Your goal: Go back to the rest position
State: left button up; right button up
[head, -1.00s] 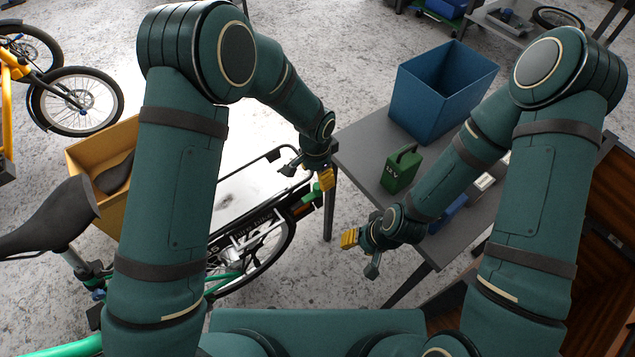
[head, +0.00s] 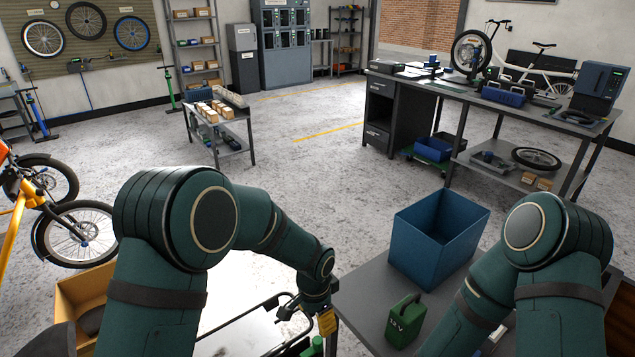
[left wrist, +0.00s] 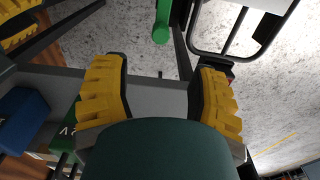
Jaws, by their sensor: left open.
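My left gripper (head: 307,318) hangs at the lower middle of the head view, by the left edge of the grey table (head: 362,287). In the left wrist view its two yellow-padded fingers (left wrist: 160,92) stand wide apart with nothing between them. My right arm comes down at the right of the head view, and its gripper is below the picture. Yellow pads at the top left of the left wrist view look like part of my right gripper (left wrist: 20,22); whether it is open or shut does not show.
A blue bin (head: 425,250) and a green 12V battery (head: 405,320) stand on the grey table. A bike's black rack frame (head: 250,312) lies close by my left gripper. A tan cargo box (head: 85,290) is at lower left. The floor beyond is clear up to the workbench (head: 395,110).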

pick_arm(q)
jog(key=s+a+f+n+h, duration=0.1)
jog(key=s+a+f+n, duration=0.2)
jog(key=s+n, duration=0.1)
jog(key=s+a+f+n+t+h, duration=0.1)
jog(key=s+a+f+n, duration=0.2)
jog(key=s, duration=0.4)
jog(key=s+a+f+n+h, duration=0.1)
jog(key=s+a+f+n, duration=0.2)
jog(key=s+f+n, duration=0.1)
jog(key=shift+s+a+f+n+t, duration=0.3)
jog(key=shift+s+a+f+n, duration=0.1)
jog(key=shift+s+n, duration=0.5)
jog(key=shift+c, duration=1.1)
jog(key=shift+d, duration=0.1)
